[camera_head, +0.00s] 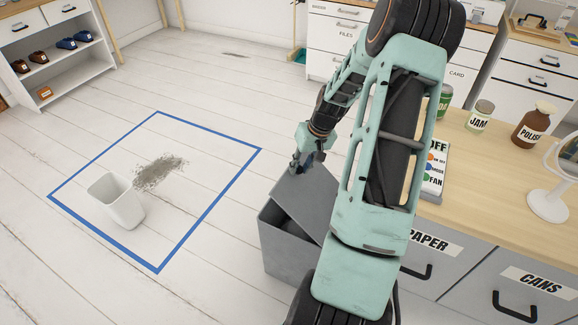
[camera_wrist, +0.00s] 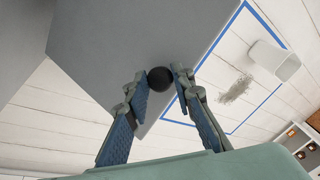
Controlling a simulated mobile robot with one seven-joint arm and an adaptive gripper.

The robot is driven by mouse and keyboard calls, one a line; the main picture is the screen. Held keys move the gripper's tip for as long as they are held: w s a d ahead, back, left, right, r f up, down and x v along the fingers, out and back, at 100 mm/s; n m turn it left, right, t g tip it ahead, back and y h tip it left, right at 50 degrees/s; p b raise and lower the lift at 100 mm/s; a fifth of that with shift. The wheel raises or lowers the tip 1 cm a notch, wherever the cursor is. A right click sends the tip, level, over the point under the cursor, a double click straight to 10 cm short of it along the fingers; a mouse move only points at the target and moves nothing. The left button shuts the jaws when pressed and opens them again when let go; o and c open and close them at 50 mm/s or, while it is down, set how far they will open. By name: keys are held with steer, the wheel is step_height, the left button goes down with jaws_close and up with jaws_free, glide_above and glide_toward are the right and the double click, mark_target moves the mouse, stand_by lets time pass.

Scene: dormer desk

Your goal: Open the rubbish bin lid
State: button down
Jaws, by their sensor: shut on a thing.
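The rubbish bin is a grey box (camera_head: 285,247) on the floor beside the desk. Its grey lid (camera_head: 312,200) is tilted up, with a dark gap showing between lid and box. My gripper (camera_head: 301,165) is at the raised edge of the lid. In the wrist view the lid is a large grey panel (camera_wrist: 125,40) with a round black knob (camera_wrist: 160,79) near its edge. My gripper's blue-padded fingers are on both sides of the knob, shut on it. My arm hides part of the bin's right side in the head view.
A small white bin (camera_head: 118,204) and a grey debris patch (camera_head: 158,173) lie inside a blue floor outline (camera_head: 206,209). The wooden desk (camera_head: 480,185) with drawers, jars and a mirror is close on the right. Floor left of the grey bin is clear.

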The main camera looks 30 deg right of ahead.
steer(key=s+d+r+p, duration=0.3)
steer(key=s+d, duration=0.4)
steer(key=s, duration=0.4)
steer(key=shift+s+r, duration=0.3)
steer(key=shift+r, duration=0.25)
steer(key=c, duration=2.1)
jaws_free()
steer(key=o, duration=0.4)
steer(key=shift+w+d+f, duration=0.1)
steer(key=shift+w+f, duration=0.05)
steer(key=shift+o, duration=0.2)
steer(key=shift+p, duration=0.3)
